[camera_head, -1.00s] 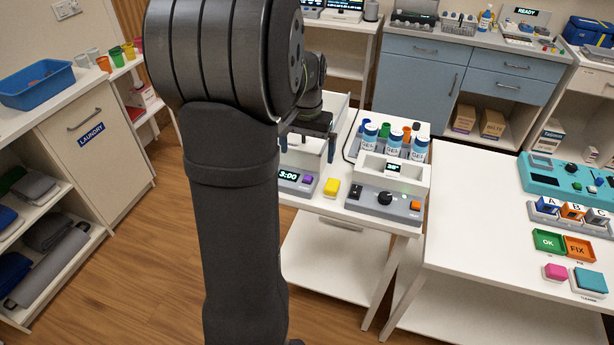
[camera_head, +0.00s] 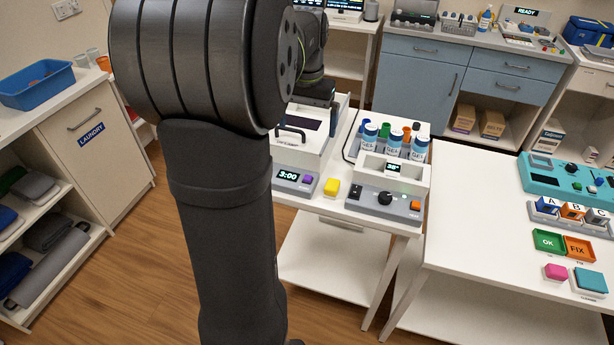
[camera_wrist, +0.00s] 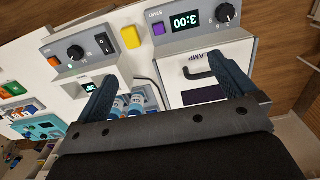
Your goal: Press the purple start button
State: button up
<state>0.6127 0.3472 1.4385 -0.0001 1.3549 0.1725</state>
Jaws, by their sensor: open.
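The small purple button (camera_head: 308,180) sits right of the lit 3:00 display (camera_head: 288,176), on the grey front panel of a white lidded box (camera_head: 312,150). In the wrist view the purple button (camera_wrist: 158,27) shows upside down beside the display (camera_wrist: 192,20). My gripper (camera_wrist: 162,68) is open and empty, its two blue-grey fingers apart. In that picture the button lies above the gap between the fingertips, and nothing touches it. The box's dark handle (camera_wrist: 198,73) shows between the fingers.
A yellow block (camera_head: 331,188) stands just right of the purple button. Further right is a grey panel with a black knob (camera_head: 385,198) and an orange button (camera_head: 415,205). GEL bottles (camera_head: 370,135) stand behind. A table (camera_head: 460,215) with more coloured buttons is at the right.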

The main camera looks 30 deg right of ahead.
jog(key=shift+r, duration=0.95)
